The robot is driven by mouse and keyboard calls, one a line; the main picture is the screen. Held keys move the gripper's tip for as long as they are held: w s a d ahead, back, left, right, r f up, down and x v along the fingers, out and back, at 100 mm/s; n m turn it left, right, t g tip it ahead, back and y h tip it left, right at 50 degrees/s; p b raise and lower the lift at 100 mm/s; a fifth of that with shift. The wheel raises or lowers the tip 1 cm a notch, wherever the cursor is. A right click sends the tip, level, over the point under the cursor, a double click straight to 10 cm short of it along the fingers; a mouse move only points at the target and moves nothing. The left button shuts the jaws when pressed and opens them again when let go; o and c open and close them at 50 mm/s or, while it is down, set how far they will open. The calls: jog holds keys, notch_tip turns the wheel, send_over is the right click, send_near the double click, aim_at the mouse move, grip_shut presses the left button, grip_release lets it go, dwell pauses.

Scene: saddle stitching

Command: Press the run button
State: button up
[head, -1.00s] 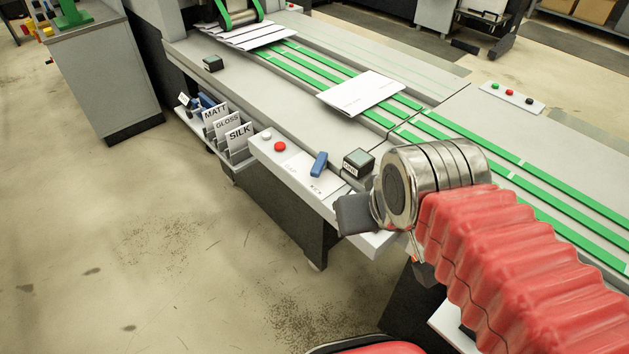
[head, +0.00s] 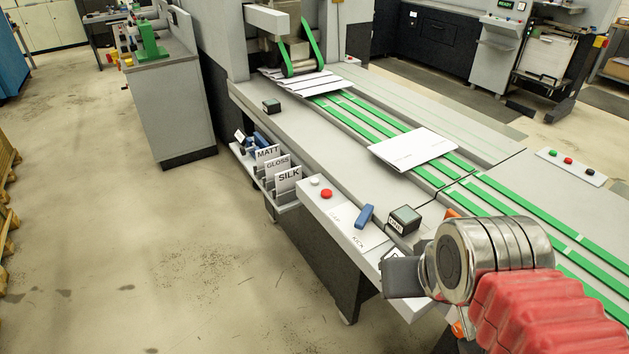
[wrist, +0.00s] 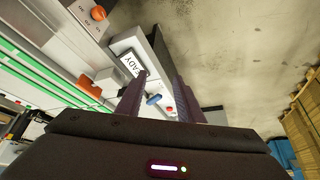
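A strip with green, red and black buttons (head: 571,167) lies on the far side of the machine bed at the right. A near front panel (head: 345,212) carries a white button (head: 314,181), a red button (head: 326,194) and a blue lever (head: 364,216); lettering beside them is too small to read surely. No button clearly reads as run. My gripper (head: 403,277) is at the panel's right end, partly covering a white label. In the wrist view my gripper (wrist: 160,80) has its two fingers apart, with the blue lever (wrist: 153,99) visible between them and nothing held.
A small dark box with a lit top (head: 405,219) stands just behind my gripper. Green belts (head: 520,225) carry a white sheet (head: 413,149). Paper cards marked MATT, GLOSS and SILK (head: 288,180) stand in a rack.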

grip_shut()
dwell(1.4)
